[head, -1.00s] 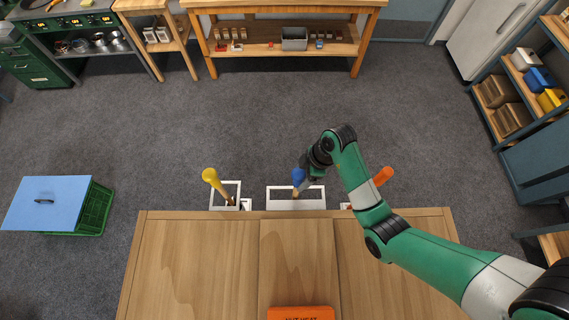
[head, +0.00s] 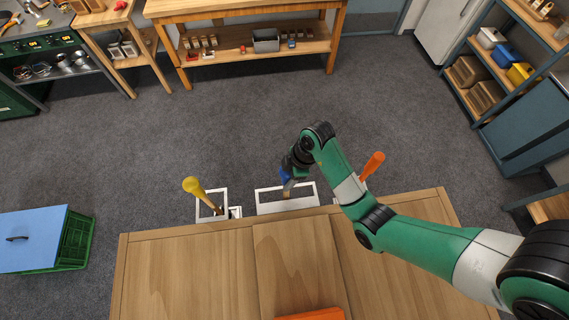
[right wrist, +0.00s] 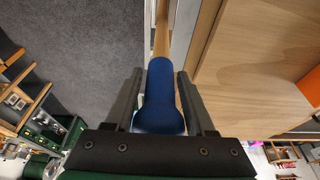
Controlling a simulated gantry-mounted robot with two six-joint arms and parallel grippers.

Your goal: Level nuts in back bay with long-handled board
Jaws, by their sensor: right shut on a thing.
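A tool with a blue grip (head: 286,176) and a wooden shaft stands over the middle white-framed bay (head: 289,206) behind the cabinet. My right gripper (head: 287,173) is shut on the blue grip. The right wrist view shows the blue grip (right wrist: 160,95) between the two fingers, with the wooden shaft (right wrist: 161,35) running away from it. The shaft's far end and any board on it are hidden, and nuts cannot be made out. My left gripper is not in view.
A yellow-handled tool (head: 194,188) leans in the left white frame (head: 225,201). An orange handle (head: 373,162) stands behind my right forearm. The wooden cabinet top (head: 190,265) is mostly clear. A green crate (head: 77,240) with a blue lid sits on the floor at left.

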